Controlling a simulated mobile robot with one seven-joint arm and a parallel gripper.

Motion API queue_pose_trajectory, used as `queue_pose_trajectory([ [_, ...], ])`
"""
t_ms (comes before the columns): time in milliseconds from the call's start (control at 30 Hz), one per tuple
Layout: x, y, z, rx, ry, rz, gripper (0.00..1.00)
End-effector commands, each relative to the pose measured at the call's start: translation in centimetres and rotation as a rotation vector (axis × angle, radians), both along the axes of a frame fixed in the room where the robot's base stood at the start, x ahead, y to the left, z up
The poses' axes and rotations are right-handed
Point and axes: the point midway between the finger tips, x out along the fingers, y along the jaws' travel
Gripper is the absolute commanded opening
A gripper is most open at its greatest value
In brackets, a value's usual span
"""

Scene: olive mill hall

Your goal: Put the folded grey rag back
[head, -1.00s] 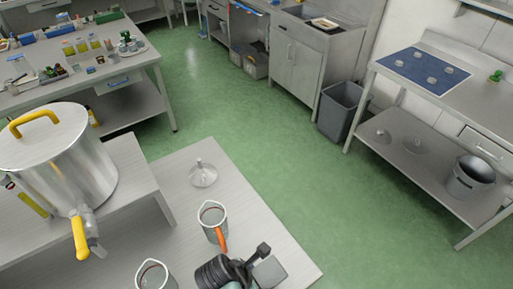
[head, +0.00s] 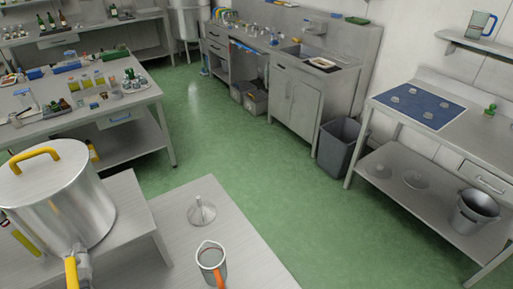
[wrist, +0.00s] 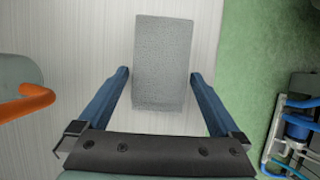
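The folded grey rag (wrist: 163,60) shows in the wrist view as a thick grey block over the pale tabletop. My gripper (wrist: 160,73) has its two blue fingers apart, one on each side of the rag. A thin gap shows between the left finger and the rag; the right fingertip is very close to its edge, and contact there is hard to tell. Neither the rag nor my gripper shows in the head view now.
The near table holds a metal funnel (head: 202,211) and a jug with an orange handle (head: 211,262). A large steel pot (head: 56,200) stands at left. A bench with a blue mat (head: 420,106) stands at right. Green floor (head: 240,165) lies open between.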

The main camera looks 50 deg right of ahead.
Motion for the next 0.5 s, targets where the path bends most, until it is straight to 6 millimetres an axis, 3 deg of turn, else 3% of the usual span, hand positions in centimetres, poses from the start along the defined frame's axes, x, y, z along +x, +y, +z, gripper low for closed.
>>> queue_pose_trajectory([
  [267,0.0,0.0,0.4,0.0,-0.001,0.0,1.0],
  [500,0.4,1.2,3.2,-0.001,-0.003,0.003,1.0],
])
